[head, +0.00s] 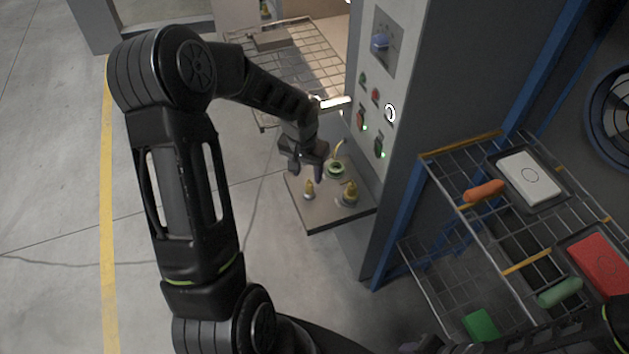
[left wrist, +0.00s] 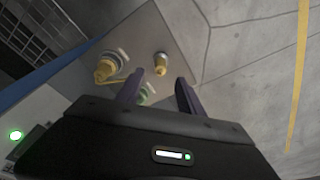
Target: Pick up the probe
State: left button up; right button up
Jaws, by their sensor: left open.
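No thing in view is plainly marked as the probe. A small board (head: 325,222) low beside the grey cabinet bears a yellow-tipped fitting (head: 309,189), a second yellow fitting (head: 350,193) and a round green fitting (head: 335,168). Which of them, if any, is the probe I cannot tell. My left gripper (head: 306,172) is open and empty above the board, close to these fittings. In the left wrist view, the single yellow fitting (left wrist: 160,64) shows just beyond the fingertips, the other yellow fitting (left wrist: 107,67) to the left, and the green one (left wrist: 147,92) between the fingers, partly hidden.
The cabinet panel (head: 372,110) with knobs and lit switches rises close right of my left gripper. A wire rack (head: 300,60) stands behind. Right, a blue-framed wire shelf (head: 510,255) holds a white box (head: 530,177), a red box (head: 600,262) and colored pieces. Left floor is clear.

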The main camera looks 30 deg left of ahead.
aim_at(309, 183)
pick_arm(q)
jog(key=shift+s, duration=0.1)
jog(key=shift+w+f, duration=0.15)
jog(key=shift+f, duration=0.55)
jog(key=shift+w+f, duration=0.1)
jog(key=shift+f, duration=0.6)
jog(key=shift+w+a+f+p, duration=0.15)
jog(key=shift+f+p, duration=0.25)
jog(key=shift+f, duration=0.9)
jog(key=shift+w+a+f+p, duration=0.1)
jog(key=shift+w+f+p, duration=0.25)
jog(key=shift+f, duration=0.95)
jog(key=shift+s, duration=0.1)
jog(key=shift+d, duration=0.1)
jog(key=shift+c, duration=0.6)
jog(key=shift+r, duration=0.1)
grip_shut()
